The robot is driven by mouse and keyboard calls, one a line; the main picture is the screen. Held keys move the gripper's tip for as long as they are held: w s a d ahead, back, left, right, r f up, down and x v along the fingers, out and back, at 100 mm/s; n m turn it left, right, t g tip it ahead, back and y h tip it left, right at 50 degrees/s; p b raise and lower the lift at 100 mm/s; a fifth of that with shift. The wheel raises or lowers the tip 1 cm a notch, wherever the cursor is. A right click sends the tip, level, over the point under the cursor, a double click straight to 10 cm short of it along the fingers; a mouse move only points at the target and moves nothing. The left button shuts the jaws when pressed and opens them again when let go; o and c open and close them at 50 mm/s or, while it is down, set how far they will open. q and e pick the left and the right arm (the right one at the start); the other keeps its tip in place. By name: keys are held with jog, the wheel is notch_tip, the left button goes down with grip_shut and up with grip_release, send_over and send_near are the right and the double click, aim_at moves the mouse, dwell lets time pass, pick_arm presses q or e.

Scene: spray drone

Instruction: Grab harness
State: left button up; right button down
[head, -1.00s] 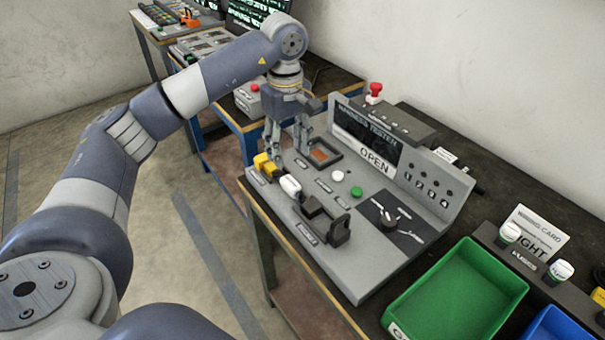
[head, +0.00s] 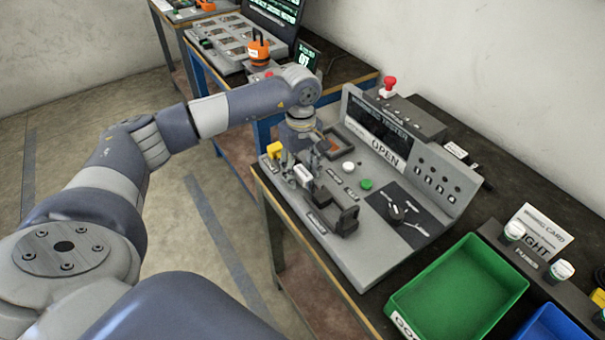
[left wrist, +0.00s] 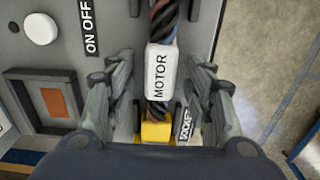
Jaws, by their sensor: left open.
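The harness shows in the left wrist view as a dark braided cable with a white MOTOR label (left wrist: 159,73) and a yellow connector (left wrist: 156,132) at the socket end. In the head view the yellow connector (head: 274,150) and white label (head: 302,175) lie along the front of the harness tester (head: 350,262). My left gripper (head: 298,170) points down there. Its open fingers stand on either side of the labelled cable, with gaps visible in the left wrist view. A black fixture (head: 340,214) stands at the harness's near end. My right gripper is not in view.
A green bin (head: 462,290), a blue bin (head: 552,325) and a card stand (head: 520,258) are at right. Another bench with an orange device (head: 259,50) is behind.

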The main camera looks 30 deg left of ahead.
pick_arm(q)
grip_shut()
jog(key=shift+r, duration=0.1)
